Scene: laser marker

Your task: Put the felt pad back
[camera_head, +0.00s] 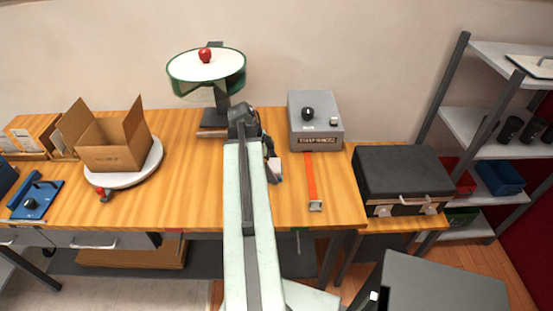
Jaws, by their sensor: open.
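My gripper (270,158) is at the end of my pale arm, over the middle of the wooden bench. It is open, and my arm hides much of the area around it. A small pale block (275,169) shows beside the dark jaws; I cannot tell whether it is the felt pad, or whether it touches the jaws. I cannot clearly pick out a felt pad anywhere else. A round white-topped, green-rimmed head (207,68) with a red knob (205,55) stands on a dark post behind my arm, to the left.
On the bench (340,205), an open cardboard box (112,152) sits on a round turntable (125,181). A blue fixture (36,200) is at far left. A grey control box (316,125) has an orange strap (311,180) before it. A black case (402,178) stands right.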

